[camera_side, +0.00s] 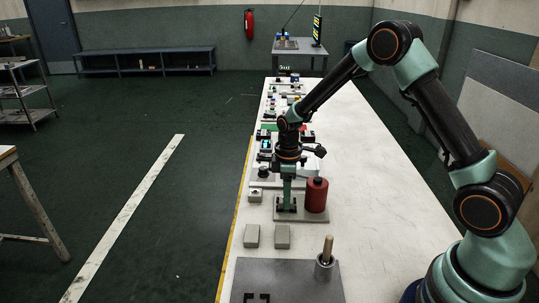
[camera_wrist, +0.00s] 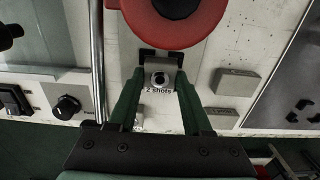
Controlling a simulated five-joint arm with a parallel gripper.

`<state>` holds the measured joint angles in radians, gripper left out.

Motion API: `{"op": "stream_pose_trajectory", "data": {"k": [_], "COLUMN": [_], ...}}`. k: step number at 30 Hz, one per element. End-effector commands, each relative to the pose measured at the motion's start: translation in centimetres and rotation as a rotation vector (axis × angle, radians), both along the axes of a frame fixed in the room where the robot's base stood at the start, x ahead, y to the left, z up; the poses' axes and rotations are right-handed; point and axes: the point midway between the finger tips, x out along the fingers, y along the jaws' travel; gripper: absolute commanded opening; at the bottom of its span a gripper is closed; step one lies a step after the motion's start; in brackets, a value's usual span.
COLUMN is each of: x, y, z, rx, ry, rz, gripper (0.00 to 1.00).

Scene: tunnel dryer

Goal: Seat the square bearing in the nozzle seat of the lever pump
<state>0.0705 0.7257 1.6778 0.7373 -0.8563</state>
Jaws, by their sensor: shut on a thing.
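The lever pump stands on a grey base plate (camera_side: 318,217), with a red cylinder (camera_side: 316,196) that has a dark top. In the wrist view the red cylinder (camera_wrist: 178,22) fills the top middle. My gripper (camera_side: 287,206) points straight down over the plate, left of the cylinder. In the wrist view its green fingers (camera_wrist: 160,77) are shut on a small pale square piece with a dark round hole, the square bearing (camera_wrist: 160,73). A black bracket, seemingly the nozzle seat (camera_wrist: 161,55), lies just beyond it. I cannot tell whether the bearing touches the seat.
Two grey blocks (camera_side: 252,236) (camera_side: 282,236) lie in front of the pump. Nearer are a dark plate (camera_side: 300,278) with a black mark and a wooden-handled tool (camera_side: 327,250) in a holder. Several devices line the bench behind. The bench's right side is clear.

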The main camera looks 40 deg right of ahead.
Motion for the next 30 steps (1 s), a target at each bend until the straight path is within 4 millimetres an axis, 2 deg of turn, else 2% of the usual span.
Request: {"op": "stream_pose_trajectory", "data": {"k": [2,3,12,16,20,30], "x": [0.0,0.0,0.0,0.1,0.1,0.1], "y": [0.0,0.0,0.0,0.0,0.0,0.0], "z": [-0.2,-0.2,-0.1,0.6,2.7,9.5], "rx": [0.0,0.0,0.0,0.0,-0.001,-0.001], "ry": [0.0,0.0,0.0,-0.003,-0.005,-0.005], "rz": [0.0,0.0,0.0,0.0,0.0,0.0], "gripper": [0.0,0.62,0.62,0.62,0.62,0.62]}}
